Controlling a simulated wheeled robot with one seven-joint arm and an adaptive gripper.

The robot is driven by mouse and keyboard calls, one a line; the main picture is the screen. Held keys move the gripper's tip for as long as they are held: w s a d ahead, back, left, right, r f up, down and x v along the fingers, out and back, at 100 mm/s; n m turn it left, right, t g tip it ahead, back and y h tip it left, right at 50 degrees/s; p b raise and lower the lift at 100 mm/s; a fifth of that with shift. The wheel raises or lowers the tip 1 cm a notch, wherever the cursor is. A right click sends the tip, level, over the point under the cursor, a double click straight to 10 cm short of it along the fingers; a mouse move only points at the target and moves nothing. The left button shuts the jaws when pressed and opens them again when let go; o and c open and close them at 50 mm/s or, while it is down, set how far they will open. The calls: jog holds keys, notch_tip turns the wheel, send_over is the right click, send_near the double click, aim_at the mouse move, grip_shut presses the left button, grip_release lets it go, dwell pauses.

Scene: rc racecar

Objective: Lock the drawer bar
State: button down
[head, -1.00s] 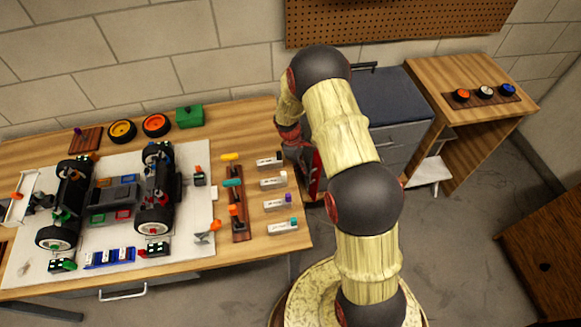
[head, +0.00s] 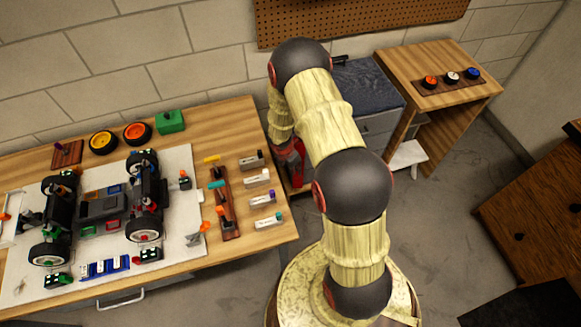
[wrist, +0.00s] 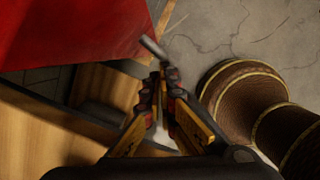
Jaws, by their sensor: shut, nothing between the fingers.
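My gripper (wrist: 163,78) is shut and empty in the wrist view, its fingertips close together. A short grey metal bar (wrist: 152,47) shows just beyond the tips, beside the edge of a red panel (wrist: 70,30). I cannot tell whether the tips touch it, or whether it is the drawer bar. In the head view my arm hides the gripper. A grey drawer cabinet (head: 366,88) stands behind the arm, its left side and part of its front covered. The workbench drawer (head: 75,308) has a pale handle (head: 121,300) and looks shut.
The workbench (head: 240,120) on the left holds a racecar chassis (head: 100,207), wheels and small parts. A wooden stand (head: 440,65) with three coloured buttons is at the back right. A dark wooden cabinet (head: 540,200) is at the right.

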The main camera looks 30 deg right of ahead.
jog(key=shift+s+d+n, duration=0.15)
jog(key=shift+d+n, duration=0.15)
jog(key=shift+d, duration=0.15)
dwell(0.3)
dwell(0.3)
